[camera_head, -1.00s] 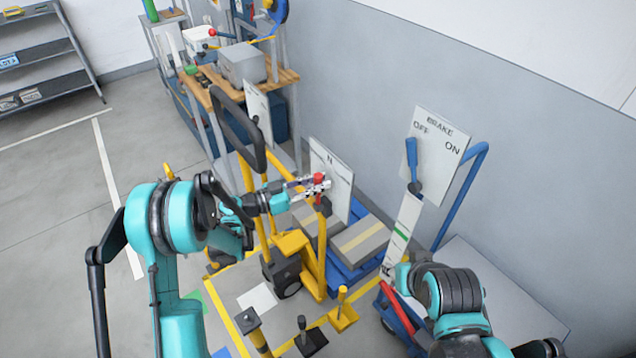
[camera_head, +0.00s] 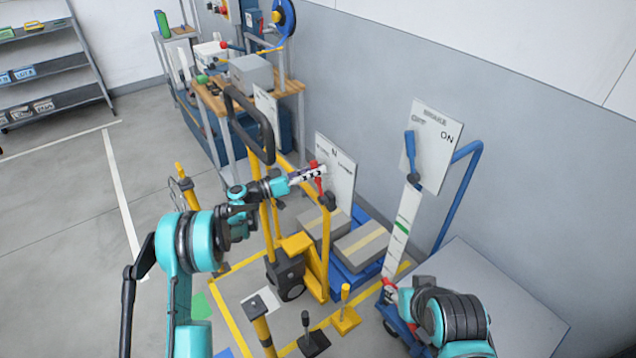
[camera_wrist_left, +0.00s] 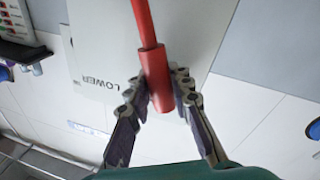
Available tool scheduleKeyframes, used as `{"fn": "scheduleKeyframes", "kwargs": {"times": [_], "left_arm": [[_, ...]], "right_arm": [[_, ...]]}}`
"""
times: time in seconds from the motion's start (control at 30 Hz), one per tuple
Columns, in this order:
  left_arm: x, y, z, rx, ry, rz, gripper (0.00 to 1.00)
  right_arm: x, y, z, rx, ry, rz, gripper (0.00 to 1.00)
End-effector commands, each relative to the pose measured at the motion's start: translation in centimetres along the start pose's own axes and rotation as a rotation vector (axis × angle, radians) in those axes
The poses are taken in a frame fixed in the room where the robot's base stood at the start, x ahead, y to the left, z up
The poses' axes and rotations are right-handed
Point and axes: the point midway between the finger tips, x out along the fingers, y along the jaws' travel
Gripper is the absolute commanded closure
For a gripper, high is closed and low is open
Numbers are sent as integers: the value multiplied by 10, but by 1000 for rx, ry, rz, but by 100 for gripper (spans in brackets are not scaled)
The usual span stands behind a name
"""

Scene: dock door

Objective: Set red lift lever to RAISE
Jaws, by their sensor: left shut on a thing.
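The red lift lever (camera_head: 315,166) stands on the yellow post of the lift, in front of a white sign plate (camera_head: 341,172) with a left word too small to read clearly, N in the middle and LOWER at right. The lever leans to the left of its dark pivot (camera_head: 328,201). My left gripper (camera_head: 312,174) is shut on the lever's red grip. In the left wrist view the red grip (camera_wrist_left: 156,75) passes between the fingers, with LOWER on the plate beside it.
A black loop handle (camera_head: 248,122) rises left of the lever. Grey boxes (camera_head: 362,246) sit behind the lift. A workbench (camera_head: 208,97) is at the back; floor at left is clear.

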Motion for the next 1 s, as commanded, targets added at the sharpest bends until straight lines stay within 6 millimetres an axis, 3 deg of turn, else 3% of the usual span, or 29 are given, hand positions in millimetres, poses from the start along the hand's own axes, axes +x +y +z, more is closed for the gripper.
{"fn": "scheduleKeyframes", "kwargs": {"times": [0.4, 0.93, 0.97, 1.0], "left_arm": [[-4, -21, 3, -190, 38, -3, 100], [-5, -24, 3, -218, 43, -4, 100], [-5, -24, 3, -218, 43, -4, 75], [-5, -24, 3, -218, 43, -4, 64]], "right_arm": [[11, 0, 8, 0, 0, 0, 60], [12, 0, 9, 0, 0, 0, 60], [12, 0, 9, 0, 0, 0, 60], [12, 0, 9, 0, 0, 0, 60]]}}
